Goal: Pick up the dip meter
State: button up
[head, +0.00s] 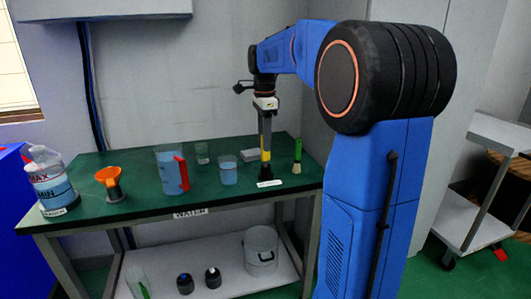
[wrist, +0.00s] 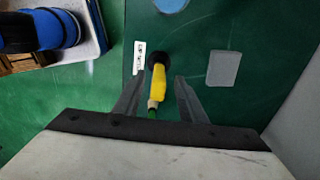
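The dip meter (wrist: 158,82) appears to be the yellow, upright thing with a black end, beside a small white label (wrist: 139,57) on the green table. In the head view its yellow part (head: 265,155) shows low on my gripper (head: 265,148), above a black base. In the wrist view my gripper (wrist: 160,80) points down, open, with one finger on each side of the yellow body and gaps showing. I cannot tell whether either finger touches it. A green-handled brush-like thing (head: 297,152) stands just to the right, and partly shows below the yellow body in the wrist view (wrist: 152,110).
A wall stands close on the right.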

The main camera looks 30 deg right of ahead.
aim_at(266, 160)
jog(key=shift+s+d+f, duration=0.15)
jog(key=shift+f, duration=2.1)
grip_shut()
